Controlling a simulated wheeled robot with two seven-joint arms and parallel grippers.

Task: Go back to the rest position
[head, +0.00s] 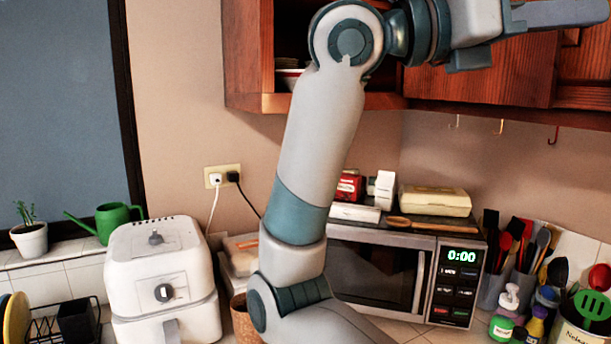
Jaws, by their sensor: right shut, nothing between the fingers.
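My right arm rises through the middle of the head view and bends to the right at the top, in front of the wall cabinet. My right gripper (570,14) is at the top right edge, shut and empty, in front of the red-brown cabinet doors (480,82). Part of it is cut off by the picture's edge. My left gripper is not in view.
An open cabinet section (248,60) with bowls is behind my arm. Below are a microwave (375,272) with packages on top, a white air fryer (160,270), utensil holders and bottles at the right, and a dish rack at the left. A green watering can (112,220) and potted plant (30,238) stand on the sill.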

